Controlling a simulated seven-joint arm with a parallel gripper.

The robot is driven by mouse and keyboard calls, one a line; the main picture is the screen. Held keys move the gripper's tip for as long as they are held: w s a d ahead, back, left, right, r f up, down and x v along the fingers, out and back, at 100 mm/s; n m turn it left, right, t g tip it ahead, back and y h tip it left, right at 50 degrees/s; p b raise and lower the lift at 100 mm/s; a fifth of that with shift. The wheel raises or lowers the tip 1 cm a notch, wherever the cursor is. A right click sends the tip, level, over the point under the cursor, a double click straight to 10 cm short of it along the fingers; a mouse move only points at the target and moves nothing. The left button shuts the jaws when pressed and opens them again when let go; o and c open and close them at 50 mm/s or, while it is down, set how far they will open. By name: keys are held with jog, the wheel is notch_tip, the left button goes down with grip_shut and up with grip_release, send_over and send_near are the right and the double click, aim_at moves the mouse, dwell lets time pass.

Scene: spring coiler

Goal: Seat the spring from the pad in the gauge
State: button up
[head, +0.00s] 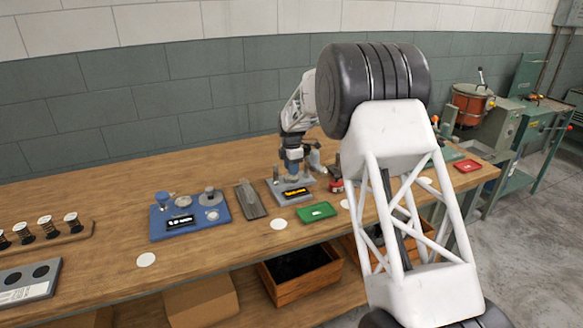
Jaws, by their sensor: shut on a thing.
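My gripper (292,168) points down over a grey device with an orange-lit display (277,193), which looks like the gauge. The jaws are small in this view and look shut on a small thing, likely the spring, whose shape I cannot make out. I cannot tell whether that thing touches the device. Several white round spots lie on the bench, one (278,224) just in front of the device. I cannot tell which thing is the pad.
A blue station with a dark display (161,228) and a grey sloped block (250,200) stand left of the device. A green tray (316,212) lies in front, and a red item (336,184) stands to the right. Spools (46,228) line the far left.

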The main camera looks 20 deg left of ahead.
dwell(0.3)
jog(key=o, duration=1.1)
jog(key=shift+r, duration=0.1)
jog(key=shift+r, duration=1.8)
jog(key=shift+r, duration=2.55)
